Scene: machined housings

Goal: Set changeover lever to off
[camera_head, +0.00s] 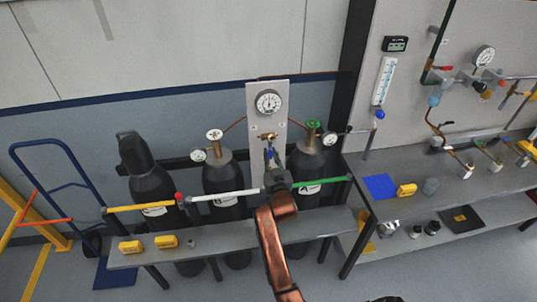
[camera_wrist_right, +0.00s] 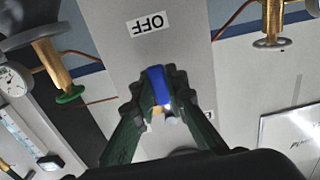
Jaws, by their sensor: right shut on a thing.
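The changeover lever has a blue handle (camera_wrist_right: 157,84), seen in the right wrist view between my fingertips. A white label reading OFF (camera_wrist_right: 148,24) appears upside down on the grey panel (camera_wrist_right: 190,55), above the handle in that picture and apart from it. In the head view the upright panel (camera_head: 282,118) carries a round gauge (camera_head: 268,102) and brass fittings (camera_head: 267,137). My right gripper (camera_wrist_right: 158,80) is shut on the blue handle; it shows in the head view (camera_head: 271,160) in front of the panel. The lever's pivot is mostly hidden by the fingers. My left gripper is not visible.
Dark gas cylinders (camera_head: 222,182) stand behind a grey bench (camera_head: 225,247), flanking the panel. Yellow, white and green bars (camera_head: 325,181) run above it. A second bench (camera_head: 400,207) at right holds a blue mat (camera_head: 380,186) and small parts. A blue hand truck (camera_head: 62,165) stands left.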

